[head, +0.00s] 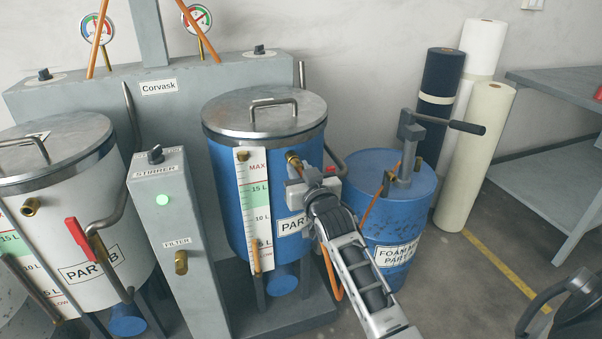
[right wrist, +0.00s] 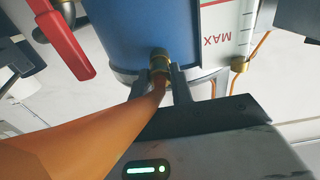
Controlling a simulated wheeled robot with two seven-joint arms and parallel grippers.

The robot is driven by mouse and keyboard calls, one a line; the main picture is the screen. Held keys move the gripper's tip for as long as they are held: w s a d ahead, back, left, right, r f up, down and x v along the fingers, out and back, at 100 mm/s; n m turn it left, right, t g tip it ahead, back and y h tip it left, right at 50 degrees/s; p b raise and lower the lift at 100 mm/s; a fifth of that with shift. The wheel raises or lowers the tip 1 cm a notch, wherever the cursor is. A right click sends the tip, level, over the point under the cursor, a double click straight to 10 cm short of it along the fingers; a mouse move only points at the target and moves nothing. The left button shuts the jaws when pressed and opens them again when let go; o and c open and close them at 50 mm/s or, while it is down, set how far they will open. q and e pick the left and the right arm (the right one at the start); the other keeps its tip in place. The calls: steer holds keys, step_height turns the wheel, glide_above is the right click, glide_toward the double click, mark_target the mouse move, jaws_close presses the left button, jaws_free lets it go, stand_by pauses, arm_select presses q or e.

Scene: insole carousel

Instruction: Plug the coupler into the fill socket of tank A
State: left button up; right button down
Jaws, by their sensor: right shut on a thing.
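Tank A is the blue tank (head: 226,190) with a steel lid and a label partly covered by my right arm. Its brass fill socket (head: 292,157) sits high on the front, right of the level scale. My right gripper (head: 299,178) is at the tank wall just by this socket. In the right wrist view, its two fingers (right wrist: 165,84) are shut on the brass coupler (right wrist: 161,64) at the end of the thick orange hose (right wrist: 105,128). The coupler lines up with the socket (right wrist: 158,53) and looks touching; I cannot tell how deeply it sits. My left gripper is out of view.
A red-handled valve (right wrist: 64,42) is close to my right gripper. The blue drum (head: 372,188) with a hand pump (head: 410,135) stands right of tank A. The white Part B tank (head: 75,215) and grey stirrer post (head: 172,225) are left. Rolls (head: 475,155) lean at the back wall.

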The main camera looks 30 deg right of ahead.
steer(key=shift+w, duration=0.1)
steer(key=c, duration=1.1)
jaws_free()
steer(key=shift+w, duration=0.1)
steer(key=shift+c, duration=0.2)
steer(key=v, duration=1.6)
steer(key=shift+d, duration=0.15)
steer(key=s+a+f+n+g+y+p, duration=0.1)
steer(key=s+a+f+n+g+y, duration=0.1)
steer(key=a+f, duration=0.5)
steer(key=shift+s+a+n+y, duration=0.3)
steer(key=shift+s+a+y, duration=0.2)
steer(key=shift+s+y, duration=0.5)
steer(key=s+a+f+g+y, duration=0.1)
steer(key=s+a+f, duration=0.1)
steer(key=s+a, duration=0.1)
steer(key=s+a+f+n+g+y, duration=0.1)
steer(key=s+a+f+g, duration=0.1)
steer(key=s+a+f, duration=0.1)
steer(key=s+a+f+n+g+y+p, duration=0.1)
steer(key=s+a+f, duration=0.1)
steer(key=s+a, duration=0.1)
steer(key=shift+s+a+f+g+y, duration=0.2)
steer(key=shift+a+f+g+y, duration=0.1)
steer(key=shift+a+g+y, duration=0.1)
steer(key=shift+c, duration=0.3)
